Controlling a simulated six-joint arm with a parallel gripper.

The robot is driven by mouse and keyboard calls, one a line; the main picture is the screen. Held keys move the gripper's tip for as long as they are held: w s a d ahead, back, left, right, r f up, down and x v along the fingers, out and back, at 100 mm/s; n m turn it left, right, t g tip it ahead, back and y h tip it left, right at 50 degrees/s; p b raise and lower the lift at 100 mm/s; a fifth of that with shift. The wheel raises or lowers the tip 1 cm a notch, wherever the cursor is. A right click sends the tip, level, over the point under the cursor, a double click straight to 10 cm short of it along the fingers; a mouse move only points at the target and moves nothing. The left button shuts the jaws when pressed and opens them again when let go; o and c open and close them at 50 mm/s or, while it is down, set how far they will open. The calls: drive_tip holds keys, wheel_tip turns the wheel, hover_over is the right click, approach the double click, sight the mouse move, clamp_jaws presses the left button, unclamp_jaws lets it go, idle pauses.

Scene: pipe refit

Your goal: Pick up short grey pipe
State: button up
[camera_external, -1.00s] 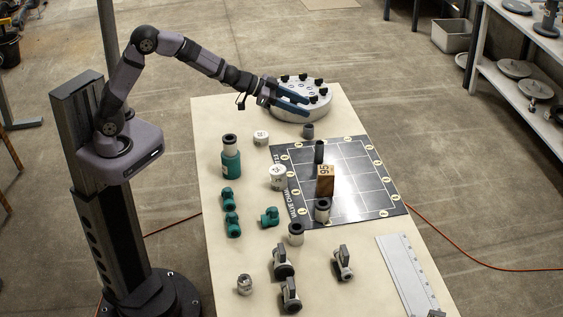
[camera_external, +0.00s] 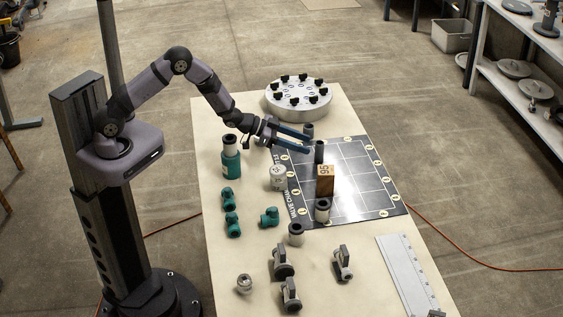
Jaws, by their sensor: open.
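The short grey pipe (camera_external: 309,128) stands upright on the table by the far left edge of the black mat; its lower part is hidden behind a finger. My gripper (camera_external: 311,144) is open, its two blue fingers pointing right, just in front of this pipe in the picture. Nothing shows held between the fingers. A taller dark pipe (camera_external: 320,151) stands on the mat close to the fingertips. Whether the fingers touch either pipe I cannot tell.
A green-based bottle-like fitting (camera_external: 231,163) and several green fittings (camera_external: 269,217) are on the left. A round white flange (camera_external: 298,98) lies at the far end. The mat's right side is clear.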

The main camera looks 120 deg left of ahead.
sight(319, 150)
drive_tip(key=shift+p+x, duration=0.3)
drive_tip(key=shift+x, duration=0.8)
drive_tip(key=shift+w, duration=0.1)
drive_tip(key=shift+p+x, duration=0.95)
drive_tip(key=shift+x, duration=1.55)
drive_tip(key=shift+f, duration=0.2)
drive_tip(key=shift+c, duration=0.3)
drive_tip(key=c, duration=1)
drive_tip(key=shift+c, duration=0.2)
wheel_tip(319, 150, up, 10)
drive_tip(key=shift+b, duration=0.9)
